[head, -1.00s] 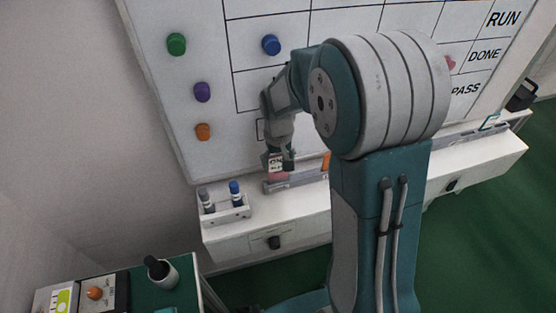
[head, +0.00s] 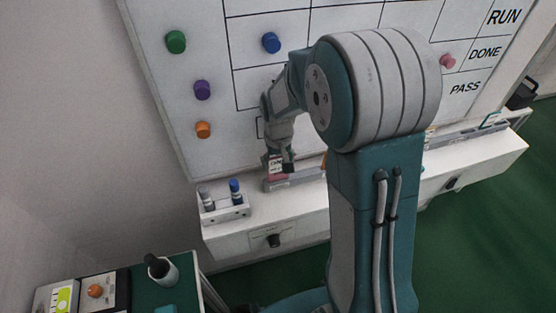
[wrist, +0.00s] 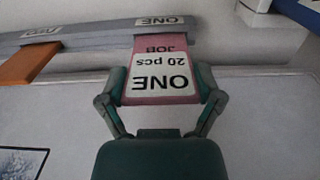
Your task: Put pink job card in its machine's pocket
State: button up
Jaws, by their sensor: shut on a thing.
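The pink job card (wrist: 160,68), printed "JOB ONE 20 pcs" on a white label, is between the fingers of my gripper (wrist: 160,90) in the wrist view, where the lettering is upside down. My gripper is shut on its sides. The card's far end meets the grey pocket rail (wrist: 95,34) at the part labelled "ONE"; how deep it sits in the pocket I cannot tell. In the head view the pink card (head: 276,167) shows at my gripper (head: 280,163), just over the rail at the board's lower edge.
An orange card (wrist: 28,66) stands in the neighbouring pocket. A marker holder (head: 225,210) is left of the rail on the white ledge. The whiteboard (head: 225,140) with coloured magnets is behind. A green side table (head: 150,290) is at lower left.

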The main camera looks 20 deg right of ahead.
aim_at(278, 157)
jog(key=shift+f, duration=1.45)
jog(key=o, duration=0.9)
notch_tip(278, 157, up, 7)
jog(key=shift+w+f, duration=0.1)
jog(key=shift+r, duration=0.25)
